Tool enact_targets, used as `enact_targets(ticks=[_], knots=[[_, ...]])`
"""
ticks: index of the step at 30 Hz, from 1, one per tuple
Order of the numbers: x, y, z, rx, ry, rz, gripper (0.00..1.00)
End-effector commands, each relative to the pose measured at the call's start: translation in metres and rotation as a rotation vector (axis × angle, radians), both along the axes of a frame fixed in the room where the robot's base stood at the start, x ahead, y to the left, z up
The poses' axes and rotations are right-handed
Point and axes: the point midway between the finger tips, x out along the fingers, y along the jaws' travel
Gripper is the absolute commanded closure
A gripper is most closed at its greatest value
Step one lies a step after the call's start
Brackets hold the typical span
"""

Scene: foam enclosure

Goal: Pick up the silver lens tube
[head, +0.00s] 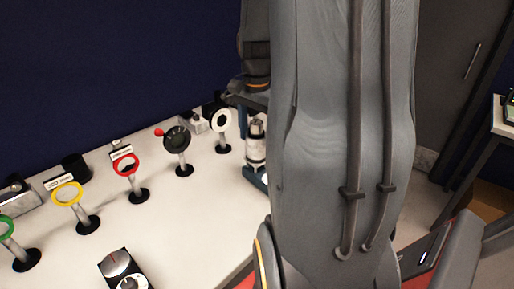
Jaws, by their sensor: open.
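A silver cylinder (256,147), which looks like the silver lens tube, stands upright at the right end of the white table. My gripper (238,97) is partly visible at the left edge of the arm, just above and left of the silver cylinder. It is open, and I see nothing held in it. Its far side is hidden by the arm, and I cannot tell whether it touches the cylinder.
On the white table (190,225) stand post-mounted rings: green (7,228), yellow (68,194), red (126,165) and white (221,121). A black round mount with a red knob (177,139) stands among them. A black-and-silver device (122,270) lies in front. A dark blue wall is behind.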

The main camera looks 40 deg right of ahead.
Motion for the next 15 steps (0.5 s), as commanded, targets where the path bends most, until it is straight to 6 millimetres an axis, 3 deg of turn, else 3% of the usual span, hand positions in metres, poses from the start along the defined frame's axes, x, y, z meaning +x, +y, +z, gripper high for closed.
enact_targets(ticks=[8,15], knots=[[0.0003,0.0008,-0.0036,0.000,0.000,0.002,0.29],[0.0004,0.0007,-0.0033,0.000,0.000,0.002,0.70]])
